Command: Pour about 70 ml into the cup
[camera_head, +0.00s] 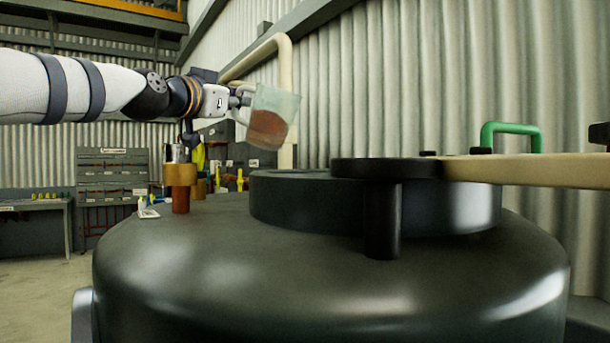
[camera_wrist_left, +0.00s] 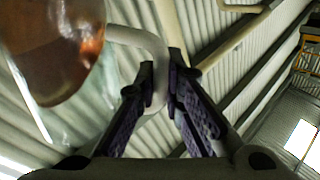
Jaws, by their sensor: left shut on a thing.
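A clear jug (camera_head: 288,104) with reddish-brown liquid in its lower part hangs in the air, slightly tilted, above and left of the dark round opening of a tank. My left gripper (camera_head: 240,99) is shut on the jug's pale handle at its left side. In the left wrist view the fingers (camera_wrist_left: 162,75) close around the handle, and the jug with its liquid (camera_wrist_left: 58,50) shows at upper left. I cannot make out a cup for certain. A silvery cylinder (camera_head: 176,153) shows behind a copper-coloured fitting. My right gripper is not in view.
A large dark tank (camera_head: 330,285) fills the foreground, with a raised ring (camera_head: 290,205) and a lid arm (camera_head: 530,171) on top. The copper-coloured fitting (camera_head: 181,178) stands at its left edge. A cream pipe (camera_head: 287,60) rises behind the jug.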

